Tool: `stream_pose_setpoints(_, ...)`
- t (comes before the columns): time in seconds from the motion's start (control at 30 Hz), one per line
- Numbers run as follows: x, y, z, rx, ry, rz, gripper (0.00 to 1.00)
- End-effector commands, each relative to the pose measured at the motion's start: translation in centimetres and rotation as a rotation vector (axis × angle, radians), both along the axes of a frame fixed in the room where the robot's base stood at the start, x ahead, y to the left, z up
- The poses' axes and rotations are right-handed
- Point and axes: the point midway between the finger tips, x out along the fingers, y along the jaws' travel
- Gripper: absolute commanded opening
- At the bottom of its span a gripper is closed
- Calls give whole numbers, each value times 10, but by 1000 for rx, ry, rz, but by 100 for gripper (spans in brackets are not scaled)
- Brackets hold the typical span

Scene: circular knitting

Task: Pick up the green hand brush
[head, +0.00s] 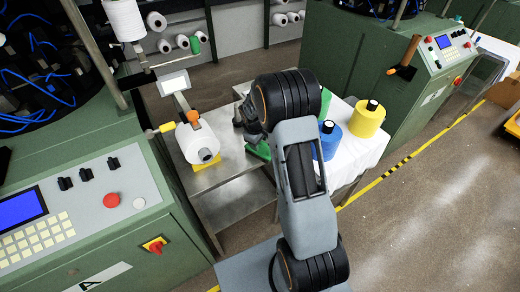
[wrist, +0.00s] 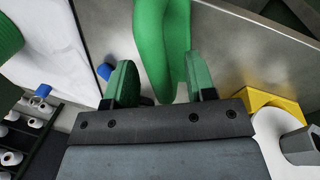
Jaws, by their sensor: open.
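The green hand brush (wrist: 163,40) shows in the wrist view as a long smooth green shape between my fingers, reaching up out of the top edge. My gripper (wrist: 160,75) is open, with one green-padded finger on each side of it. A gap shows between the brush and the left finger; the right finger is very close, and I cannot tell whether it touches. In the head view a green piece (head: 259,150), apparently the brush, shows at the metal table's right side, partly hidden by my arm. Bristles are not visible.
A white-covered table (head: 352,155) to the right holds blue (head: 328,140) and yellow (head: 367,119) cones. Green machines (head: 100,225) stand left and right.

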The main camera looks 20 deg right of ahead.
Motion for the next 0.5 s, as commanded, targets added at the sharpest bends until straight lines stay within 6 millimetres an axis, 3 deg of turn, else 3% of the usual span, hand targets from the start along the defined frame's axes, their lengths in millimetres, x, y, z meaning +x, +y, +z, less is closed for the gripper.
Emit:
stream_pose_setpoints(0.3, 1, -1, -4, 0, -2, 0, 51)
stream_pose_setpoints(0.5, 1, -1, -4, 0, -1, 0, 31)
